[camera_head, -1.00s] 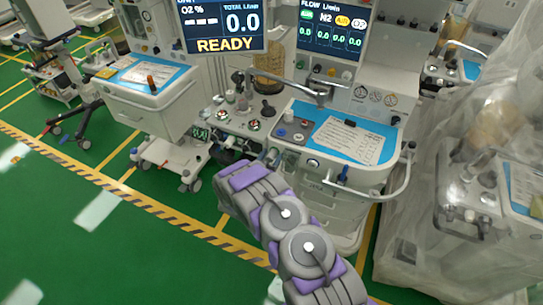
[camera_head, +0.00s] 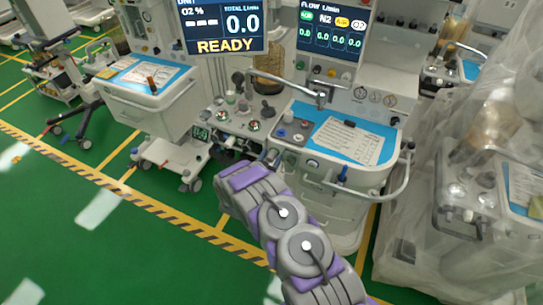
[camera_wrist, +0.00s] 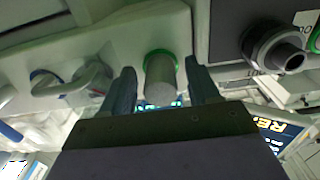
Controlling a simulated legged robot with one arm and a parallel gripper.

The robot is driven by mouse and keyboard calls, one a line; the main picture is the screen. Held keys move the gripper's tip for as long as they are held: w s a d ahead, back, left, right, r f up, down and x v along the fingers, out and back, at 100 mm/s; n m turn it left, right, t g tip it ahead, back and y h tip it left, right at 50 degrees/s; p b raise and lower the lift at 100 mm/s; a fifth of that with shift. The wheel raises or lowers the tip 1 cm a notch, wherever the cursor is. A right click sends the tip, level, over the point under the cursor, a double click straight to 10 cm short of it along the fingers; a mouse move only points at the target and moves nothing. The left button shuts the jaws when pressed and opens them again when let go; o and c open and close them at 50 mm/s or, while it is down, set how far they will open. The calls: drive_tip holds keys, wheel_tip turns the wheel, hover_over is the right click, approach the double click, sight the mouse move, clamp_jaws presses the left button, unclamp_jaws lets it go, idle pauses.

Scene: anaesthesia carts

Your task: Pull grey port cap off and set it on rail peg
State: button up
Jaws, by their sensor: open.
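The grey port cap (camera_wrist: 160,88) is a short grey cylinder with a green ring at its base, set on a pale panel in the wrist view. My gripper (camera_wrist: 160,68) is open. Its two dark fingers stand one on each side of the cap, with visible gaps, so it is not clamped. In the head view my arm reaches to the front of the middle cart, and its end is against the dark area below the worktop; the fingers and cap cannot be made out there.
A dark round port (camera_wrist: 275,46) sits right of the cap. A looped pale handle or hose (camera_wrist: 75,85) lies to the left. In the head view, a curved rail (camera_head: 385,185) borders the middle cart, and a plastic-draped cart (camera_head: 480,190) stands at right.

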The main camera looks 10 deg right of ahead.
clamp_jaws()
idle(0.6)
drive_tip(key=shift+s+a, duration=0.1)
drive_tip(key=shift+a, duration=0.05)
drive_tip(key=shift+p+v, duration=1.6)
drive_tip(key=shift+v, duration=1.25)
drive_tip(key=shift+r, duration=0.1)
wheel_tip(320, 180, up, 10)
drive_tip(key=p, duration=0.4)
hover_over(269, 160)
drive_tip(key=v, duration=0.4)
drive_tip(key=shift+s, duration=0.25)
